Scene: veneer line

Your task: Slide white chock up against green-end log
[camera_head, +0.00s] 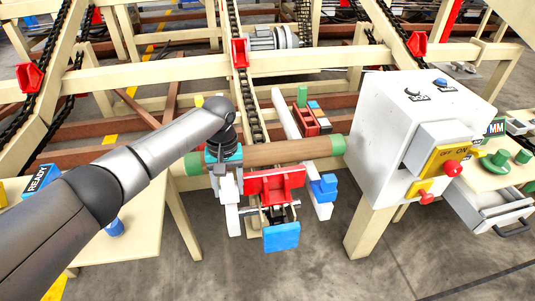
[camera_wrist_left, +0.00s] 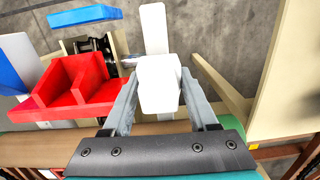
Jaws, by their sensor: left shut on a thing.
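The green-end log (camera_head: 275,154) lies level across the frame, brown with a green band at each end. The white chock (camera_head: 229,188) is on the near side of the log, by its left end. My left gripper (camera_head: 228,176) is shut on the white chock, which also shows between the two grey fingers in the left wrist view (camera_wrist_left: 160,82). The log in the left wrist view (camera_wrist_left: 90,130) runs behind the gripper's dark palm, which hides part of it. I cannot tell whether the chock touches the log. My right gripper is out of view.
A red cradle (camera_head: 275,184) with a blue plate (camera_head: 281,237) stands right of the white chock. A blue chock (camera_head: 323,188) sits farther right on a white rail. A white control box (camera_head: 385,125) stands close to the log's right end.

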